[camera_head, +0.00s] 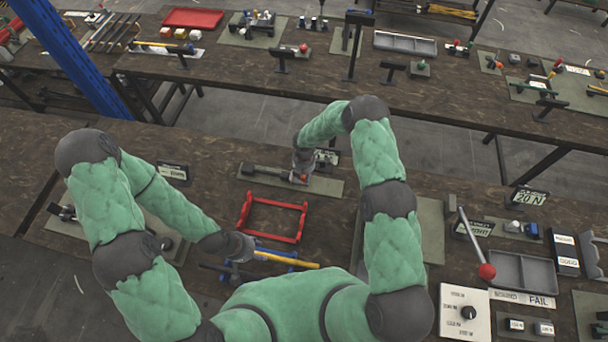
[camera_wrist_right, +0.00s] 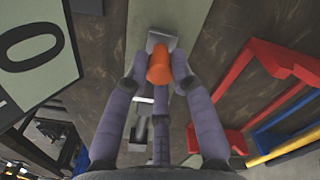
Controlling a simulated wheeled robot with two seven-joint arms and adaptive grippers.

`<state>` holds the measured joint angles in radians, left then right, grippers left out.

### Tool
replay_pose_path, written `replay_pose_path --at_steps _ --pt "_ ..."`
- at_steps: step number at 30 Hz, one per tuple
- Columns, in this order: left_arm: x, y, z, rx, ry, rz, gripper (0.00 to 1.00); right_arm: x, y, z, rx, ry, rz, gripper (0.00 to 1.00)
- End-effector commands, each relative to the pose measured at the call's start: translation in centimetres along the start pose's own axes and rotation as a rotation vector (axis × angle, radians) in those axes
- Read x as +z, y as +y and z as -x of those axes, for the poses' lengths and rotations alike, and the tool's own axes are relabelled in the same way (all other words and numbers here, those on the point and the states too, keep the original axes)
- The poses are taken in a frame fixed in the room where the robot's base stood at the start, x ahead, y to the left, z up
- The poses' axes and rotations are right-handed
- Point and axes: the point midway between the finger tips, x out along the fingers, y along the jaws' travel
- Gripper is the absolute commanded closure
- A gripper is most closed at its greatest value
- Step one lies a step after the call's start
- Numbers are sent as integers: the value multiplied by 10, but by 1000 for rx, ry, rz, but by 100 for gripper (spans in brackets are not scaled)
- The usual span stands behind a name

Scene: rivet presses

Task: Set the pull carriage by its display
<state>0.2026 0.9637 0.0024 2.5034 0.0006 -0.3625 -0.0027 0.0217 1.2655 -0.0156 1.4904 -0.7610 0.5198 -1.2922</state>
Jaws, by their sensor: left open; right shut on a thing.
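The pull carriage shows an orange knob (camera_wrist_right: 159,66) in the right wrist view, on a small grey block on a pale mat. My right gripper (camera_wrist_right: 158,80) has its fingers closed around this knob. In the head view my right gripper (camera_head: 302,165) is over the rail fixture (camera_head: 268,173) on the mat. A display (camera_head: 327,156) stands just behind it, mostly hidden by my arm; in the right wrist view a large 0 shows on the display (camera_wrist_right: 35,50). My left gripper (camera_head: 240,246) is low by the blue stand, its fingers hardly visible.
A red frame (camera_head: 272,217) lies in front of the mat. A yellow-handled tool (camera_head: 287,260) rests on a blue stand beside my left gripper. A sign reading 20 N (camera_head: 528,197) stands at right.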

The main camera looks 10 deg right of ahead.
Motion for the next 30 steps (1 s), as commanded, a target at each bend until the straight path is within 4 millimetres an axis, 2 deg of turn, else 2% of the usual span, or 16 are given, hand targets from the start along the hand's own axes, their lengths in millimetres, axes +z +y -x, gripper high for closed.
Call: replay_pose_path --at_steps 9,20,21,23,30 --pt "0 -4 -11 0 0 0 51 21 -20 -2 -1 0 -1 100" --pt "0 -4 -11 0 0 0 51 22 -23 -1 -2 1 0 100" --pt "0 -4 -11 0 0 0 51 22 -23 -1 -2 1 0 67" --pt "0 -4 -11 0 0 0 51 22 -23 -1 -2 1 0 52" --pt "0 -4 -11 0 0 0 51 22 -23 0 -1 0 0 52"
